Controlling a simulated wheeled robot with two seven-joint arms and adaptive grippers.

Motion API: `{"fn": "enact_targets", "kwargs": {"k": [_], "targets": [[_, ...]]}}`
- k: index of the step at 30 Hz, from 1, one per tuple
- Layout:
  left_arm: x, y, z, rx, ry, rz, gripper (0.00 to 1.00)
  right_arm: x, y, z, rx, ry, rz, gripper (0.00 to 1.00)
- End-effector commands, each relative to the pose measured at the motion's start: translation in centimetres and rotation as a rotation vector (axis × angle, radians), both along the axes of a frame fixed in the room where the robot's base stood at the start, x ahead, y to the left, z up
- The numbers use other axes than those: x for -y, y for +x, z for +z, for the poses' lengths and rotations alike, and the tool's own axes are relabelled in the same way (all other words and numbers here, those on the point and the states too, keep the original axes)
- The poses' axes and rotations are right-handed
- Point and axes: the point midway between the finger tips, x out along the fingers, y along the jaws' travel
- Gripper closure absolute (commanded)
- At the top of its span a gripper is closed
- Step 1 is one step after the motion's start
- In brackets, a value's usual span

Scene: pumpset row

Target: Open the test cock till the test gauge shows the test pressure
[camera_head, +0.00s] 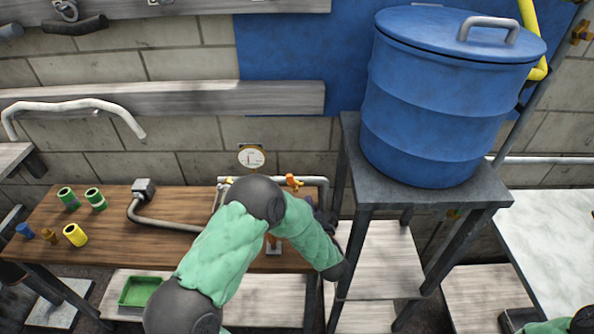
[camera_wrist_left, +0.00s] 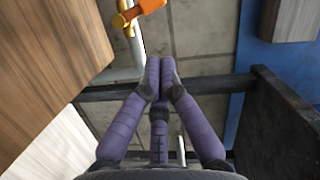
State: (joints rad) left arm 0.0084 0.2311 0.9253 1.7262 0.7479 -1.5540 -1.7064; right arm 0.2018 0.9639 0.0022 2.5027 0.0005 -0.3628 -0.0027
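The test gauge (camera_head: 252,157) is a round white dial on the pipework behind the wooden bench. Its needle is too small to read. An orange handle (camera_head: 293,182), which looks like the test cock's, sits on the pipe to the right of the gauge. The orange handle also shows at the top of the left wrist view (camera_wrist_left: 141,14), with brass beside it. My left gripper (camera_wrist_left: 160,66) has its purple fingers together with nothing seen between them, apart from the handle. In the head view my left arm hides much of the pipework. My right gripper is out of view.
A blue drum (camera_head: 430,105) stands on a grey stand (camera_head: 475,190) just right of my left arm. Several coloured fittings lie on the wooden bench (camera_head: 175,205) with a bent hose (camera_head: 155,222). A green tray (camera_head: 140,291) sits on the lower shelf.

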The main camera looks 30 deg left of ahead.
Motion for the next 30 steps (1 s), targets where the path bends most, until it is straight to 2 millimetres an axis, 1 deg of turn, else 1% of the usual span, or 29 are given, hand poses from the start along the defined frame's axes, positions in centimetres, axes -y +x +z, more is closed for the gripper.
{"fn": "enact_targets", "kwargs": {"k": [4, 8, 15, 21, 25, 30], "targets": [[-0.3, 0.2, 0.0, 0.000, 0.006, 0.004, 1.00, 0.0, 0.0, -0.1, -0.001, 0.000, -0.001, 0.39], [-1.4, 1.2, -0.1, 0.002, 0.005, 0.005, 1.00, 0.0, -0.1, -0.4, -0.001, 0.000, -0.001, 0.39], [-4.3, 4.1, -0.5, 0.002, 0.005, 0.005, 1.00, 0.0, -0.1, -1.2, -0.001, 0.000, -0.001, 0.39], [-6.2, 6.1, -0.7, 0.001, 0.004, 0.004, 1.00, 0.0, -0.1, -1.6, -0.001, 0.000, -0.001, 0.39], [-6.8, 6.8, -0.7, 0.000, 0.005, 0.003, 1.00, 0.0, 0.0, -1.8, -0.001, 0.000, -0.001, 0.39], [-7.1, 7.1, -0.7, -0.001, 0.005, 0.002, 1.00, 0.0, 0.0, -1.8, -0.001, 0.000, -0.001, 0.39]]}}
